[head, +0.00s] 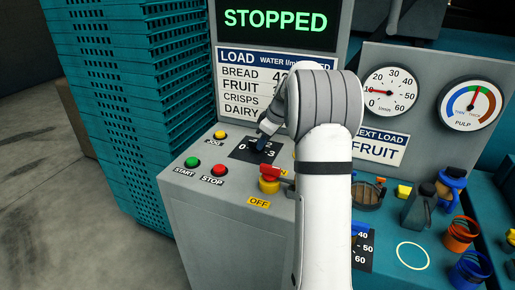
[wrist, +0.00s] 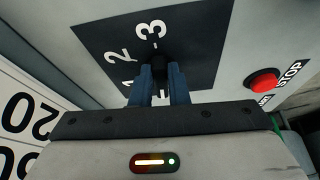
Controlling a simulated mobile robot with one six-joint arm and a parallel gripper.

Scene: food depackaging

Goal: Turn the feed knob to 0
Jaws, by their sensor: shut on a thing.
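The knob on the black dial plate (head: 240,152), marked 0 to 3, sits on the grey console; no feed label is readable. My gripper (head: 264,143) reaches down onto it, and my arm covers part of the plate. In the wrist view, my two blue fingers (wrist: 160,88) are shut on the black knob (wrist: 160,67) from both sides. The white 3 and 2 show beyond the knob; the 1 is partly cut off by a finger and the 0 is hidden. I cannot tell which number the knob points at.
The display (head: 275,19) reads STOPPED. A yellow button (head: 220,135), green START button (head: 191,162) and red STOP button (head: 219,169) lie left of the dial. A red-and-yellow switch (head: 269,180) marked OFF stands close in front. Teal crates (head: 130,110) are stacked at left.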

